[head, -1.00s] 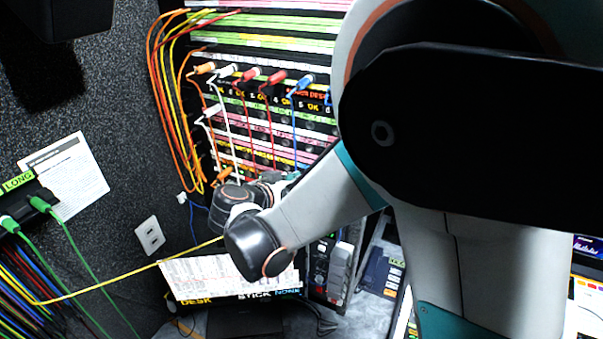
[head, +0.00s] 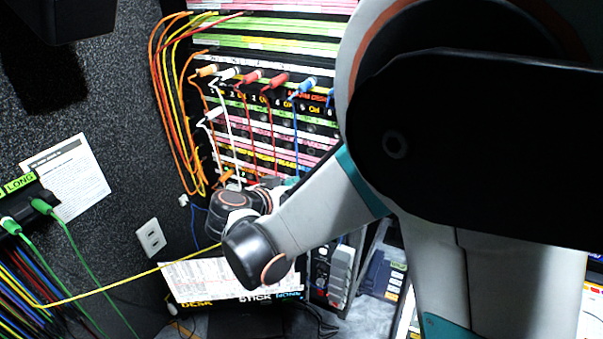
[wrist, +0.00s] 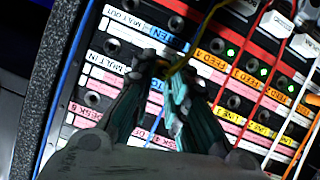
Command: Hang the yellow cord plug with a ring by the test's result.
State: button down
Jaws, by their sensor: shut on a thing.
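The yellow cord (head: 120,287) runs from the left side, across the front of the wall, to my arm's end at the patch panel. In the wrist view the yellow cord (wrist: 206,22) bends down to my gripper (wrist: 160,76), whose fingers are closed at the tips. The plug is mostly hidden between the fingertips. The gripper is close in front of the panel (wrist: 112,64), near the labels "MULT OUT" and "MULT IN"; I cannot tell whether the plug touches a socket. The head view hides the fingers behind my wrist.
A black holder (head: 30,205) labelled "LONG" with green plugs is on the left wall. A sheet board (head: 215,278) with "DESK", "STICK" and "NONE" labels stands below. White, red and blue plugged cords hang across the panel. Green lights show beside some sockets in the wrist view.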

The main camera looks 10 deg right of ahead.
jog(key=shift+s+a, duration=0.65)
jog(key=shift+s, duration=0.3)
dwell(1.0)
jog(key=shift+s+a+b, duration=0.25)
jog(key=shift+s+a, duration=0.2)
jog(key=shift+s, duration=0.25)
jog(key=shift+s+a+b, duration=0.25)
jog(key=shift+s+a, duration=0.15)
jog(key=shift+s, duration=0.25)
jog(key=shift+s+a, duration=0.1)
jog(key=shift+s+a, duration=0.4)
jog(key=shift+s, duration=0.2)
jog(key=shift+s+a, duration=0.35)
jog(key=shift+s, duration=0.2)
